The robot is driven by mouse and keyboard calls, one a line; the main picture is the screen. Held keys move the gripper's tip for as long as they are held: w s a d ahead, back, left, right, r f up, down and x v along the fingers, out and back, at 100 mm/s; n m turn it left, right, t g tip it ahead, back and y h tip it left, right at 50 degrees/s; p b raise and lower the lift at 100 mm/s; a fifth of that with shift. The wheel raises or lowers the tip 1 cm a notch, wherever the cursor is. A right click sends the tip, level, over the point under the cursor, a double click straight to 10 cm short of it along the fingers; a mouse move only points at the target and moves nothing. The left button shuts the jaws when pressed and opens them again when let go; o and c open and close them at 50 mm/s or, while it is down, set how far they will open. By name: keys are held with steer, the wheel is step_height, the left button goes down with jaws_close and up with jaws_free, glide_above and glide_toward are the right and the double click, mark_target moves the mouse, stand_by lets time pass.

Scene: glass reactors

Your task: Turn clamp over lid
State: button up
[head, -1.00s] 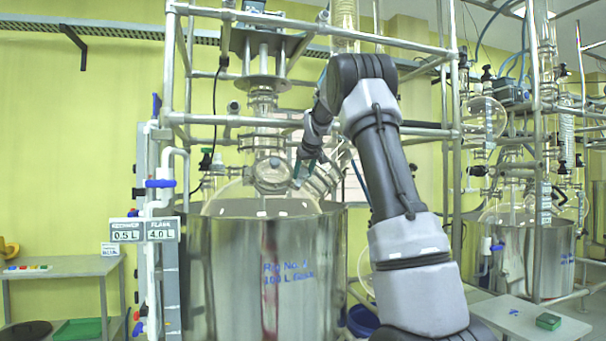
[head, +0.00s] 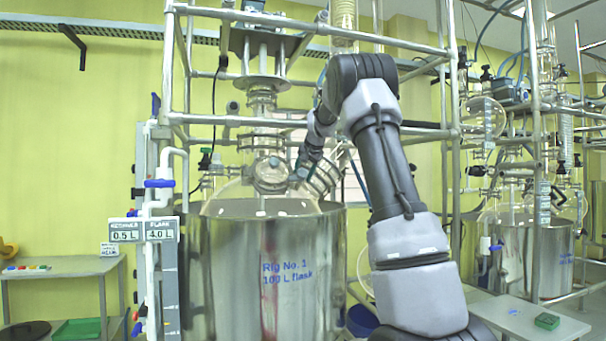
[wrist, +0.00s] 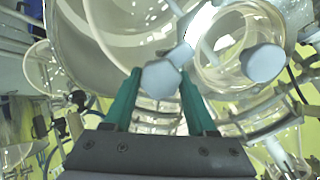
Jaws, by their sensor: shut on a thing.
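The round glass lid (head: 270,174) sits on a port at the front of the big glass flask, above the steel pot. In the wrist view the lid (wrist: 225,72) is a clear disc at upper right. The clamp (wrist: 201,22) is a pale bar lying across the lid region, with a grey-blue knob (wrist: 160,79) near my fingers and another round knob (wrist: 263,62) to the right. My gripper (wrist: 158,76) has its green fingertips on either side of the near knob, shut on the clamp. In the head view my gripper (head: 298,177) is beside the lid's right edge, small and partly hidden.
The steel pot (head: 235,270) stands below the flask. Metal frame poles (head: 446,130) surround the rig, with glassware and a coil close to my wrist. A side table (head: 60,267) stands at left; a second rig (head: 530,240) is at right.

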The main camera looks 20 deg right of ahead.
steer(key=m, duration=0.5)
steer(key=shift+f, duration=0.2)
steer(key=shift+m, duration=0.3)
steer(key=o, duration=1.4)
steer(key=shift+s, duration=0.1)
steer(key=shift+r, duration=0.1)
steer(key=shift+s+r, duration=0.3)
steer(key=shift+r, duration=0.1)
steer(key=v, duration=0.9)
steer(key=shift+s+d+r, duration=0.1)
steer(key=shift+s, duration=0.3)
